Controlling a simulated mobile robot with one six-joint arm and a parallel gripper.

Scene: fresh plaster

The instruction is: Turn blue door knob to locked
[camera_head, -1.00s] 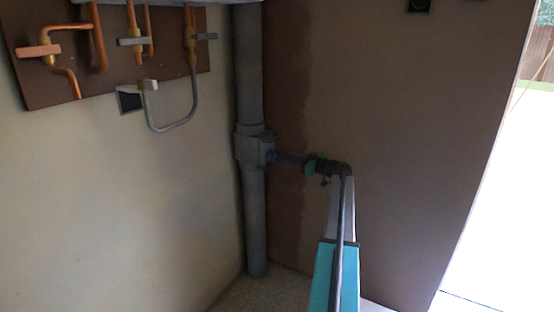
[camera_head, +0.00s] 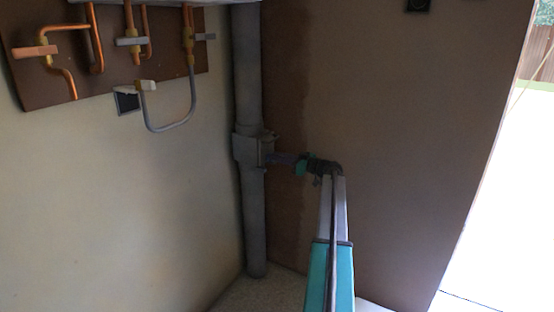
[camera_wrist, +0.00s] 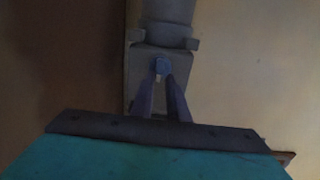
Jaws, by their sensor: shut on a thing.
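The blue knob (camera_wrist: 161,66) shows in the wrist view on the front of a grey box fitting (camera_wrist: 142,95) on the pipe. A small pale mark shows just under the knob's middle. My gripper (camera_wrist: 163,80) is shut on the knob, with one finger at each side of its lower part. In the head view my gripper (camera_head: 272,158) reaches left to the grey box (camera_head: 252,149) on the vertical pipe. The knob itself cannot be made out there, hidden by the gripper and box.
The grey pipe (camera_head: 248,70) stands in the corner beside a brown wall (camera_head: 400,150). A brown board (camera_head: 110,75) with copper pipes and several valves hangs on the pale left wall. A bright opening (camera_head: 500,200) is at the far right.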

